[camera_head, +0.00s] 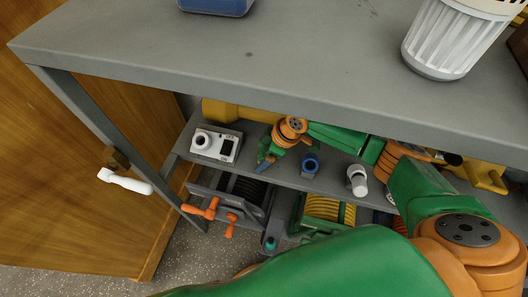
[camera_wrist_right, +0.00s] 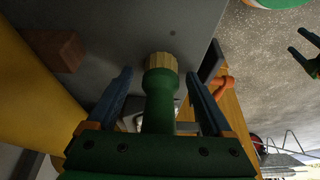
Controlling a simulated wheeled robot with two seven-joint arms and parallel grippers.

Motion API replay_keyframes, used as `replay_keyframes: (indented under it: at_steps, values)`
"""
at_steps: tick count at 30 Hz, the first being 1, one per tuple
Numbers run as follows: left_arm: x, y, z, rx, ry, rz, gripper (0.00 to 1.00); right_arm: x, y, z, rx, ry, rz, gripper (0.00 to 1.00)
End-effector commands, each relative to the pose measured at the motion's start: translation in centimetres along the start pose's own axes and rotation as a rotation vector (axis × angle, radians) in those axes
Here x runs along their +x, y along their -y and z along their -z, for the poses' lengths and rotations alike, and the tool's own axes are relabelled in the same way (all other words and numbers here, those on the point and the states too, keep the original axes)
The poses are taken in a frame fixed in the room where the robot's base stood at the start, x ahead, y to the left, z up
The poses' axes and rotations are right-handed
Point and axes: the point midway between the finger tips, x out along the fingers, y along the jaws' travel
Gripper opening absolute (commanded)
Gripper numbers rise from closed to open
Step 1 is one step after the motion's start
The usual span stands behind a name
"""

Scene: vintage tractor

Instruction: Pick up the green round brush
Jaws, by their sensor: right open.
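The green round brush (camera_wrist_right: 160,95) has a green handle and a tan bristle end. In the right wrist view it lies between the blue fingers of my right gripper (camera_wrist_right: 160,100), with a gap on each side. The fingers are open. The lower end of the handle meets the edge of my gripper body, and I cannot tell whether they touch. In the head view my right gripper (camera_head: 266,162) is over the shelf under the table. I cannot make out the brush there. My left gripper (camera_wrist_right: 304,50) shows at the right edge of the right wrist view, its fingers apart.
The grey table top (camera_head: 250,55) hangs over the shelf. On the shelf are a white camera-like box (camera_head: 217,145), a blue round part (camera_head: 310,164) and a white cylinder (camera_head: 357,180). Crates (camera_head: 325,212) stand below. A ribbed white bin (camera_head: 455,40) stands on the table.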

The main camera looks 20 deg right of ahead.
Motion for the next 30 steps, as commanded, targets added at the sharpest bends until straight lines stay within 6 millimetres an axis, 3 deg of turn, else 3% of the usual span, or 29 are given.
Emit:
replay_keyframes:
  at_steps: [4,5,14,23,28,30]
  values:
    - [-0.1,0.0,0.0,0.000,0.000,0.000,0.78,-0.1,0.0,0.0,0.000,0.000,0.000,0.85]
    - [-0.1,0.0,0.0,0.000,0.000,0.000,0.78,-0.1,0.0,0.0,0.000,0.000,0.000,0.80]
    - [-0.1,0.0,0.1,0.000,-0.001,0.000,0.78,-0.1,0.0,0.0,0.000,0.000,0.001,0.00]
    - [-0.2,0.0,0.1,0.000,-0.002,0.000,0.78,-0.4,0.0,0.2,-0.001,0.000,0.001,0.00]
    - [-0.8,0.0,0.2,0.000,-0.002,0.000,0.78,-2.9,-0.1,1.3,-0.002,-0.004,-0.002,0.00]
    - [-1.7,0.0,0.3,0.000,-0.003,0.000,0.78,-4.8,1.1,1.7,-0.007,-0.002,0.002,0.00]
